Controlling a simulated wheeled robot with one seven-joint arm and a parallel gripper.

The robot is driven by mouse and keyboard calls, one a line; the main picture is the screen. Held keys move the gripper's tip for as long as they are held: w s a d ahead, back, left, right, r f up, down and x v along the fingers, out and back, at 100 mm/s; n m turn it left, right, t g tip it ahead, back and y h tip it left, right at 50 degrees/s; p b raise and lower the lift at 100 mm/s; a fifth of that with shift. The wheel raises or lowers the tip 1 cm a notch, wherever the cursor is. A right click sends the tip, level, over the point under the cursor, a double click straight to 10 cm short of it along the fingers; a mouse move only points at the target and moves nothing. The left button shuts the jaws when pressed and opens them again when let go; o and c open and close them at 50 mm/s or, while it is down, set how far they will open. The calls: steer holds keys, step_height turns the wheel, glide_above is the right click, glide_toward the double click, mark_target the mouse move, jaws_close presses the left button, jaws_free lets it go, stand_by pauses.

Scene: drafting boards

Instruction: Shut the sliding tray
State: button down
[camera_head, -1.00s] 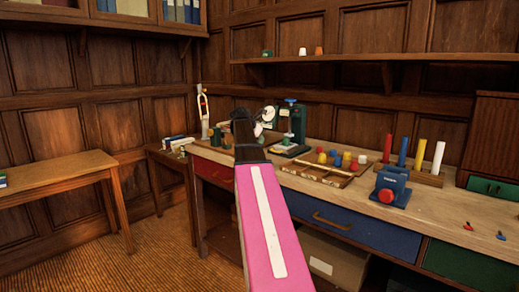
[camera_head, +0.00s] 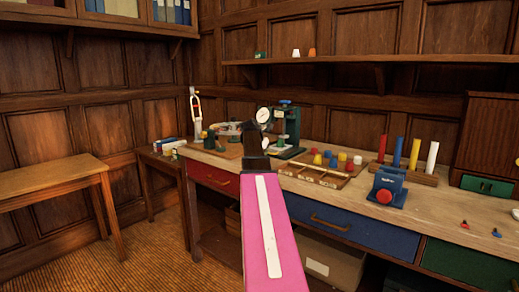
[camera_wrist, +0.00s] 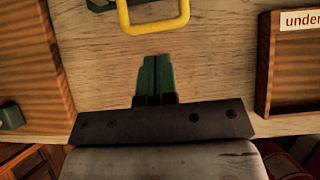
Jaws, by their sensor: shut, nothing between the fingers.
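My gripper (camera_head: 253,128) is shut and empty, held over the front of the workbench; in the wrist view its green fingers (camera_wrist: 156,72) point at a yellow loop handle (camera_wrist: 153,18) with a visible gap between. A dark green part (camera_wrist: 100,4) shows beside the handle at the top edge. The green device with a round dial (camera_head: 287,130) stands behind my gripper on the bench. The handle may belong to that device, but I cannot tell. How far the sliding tray stands out is not shown.
A compartmented wooden tray (camera_head: 316,178) with coloured pieces lies right of my gripper; its labelled edge shows in the wrist view (camera_wrist: 265,72). A wooden board (camera_wrist: 25,60) lies left. A blue block device (camera_head: 388,187) and coloured cylinders (camera_head: 414,153) stand farther right.

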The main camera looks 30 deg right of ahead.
mark_target(278, 150)
steer(key=shift+w+d+f, duration=0.15)
steer(key=shift+w+d, duration=0.1)
steer(key=shift+d, duration=0.3)
steer(key=shift+w+d+f, duration=0.1)
steer(key=shift+w+d, duration=0.15)
steer(key=shift+d, duration=0.3)
steer(key=d, duration=0.1)
steer(key=w+d, duration=0.1)
steer(key=d, duration=0.2)
steer(key=shift+w, duration=0.4)
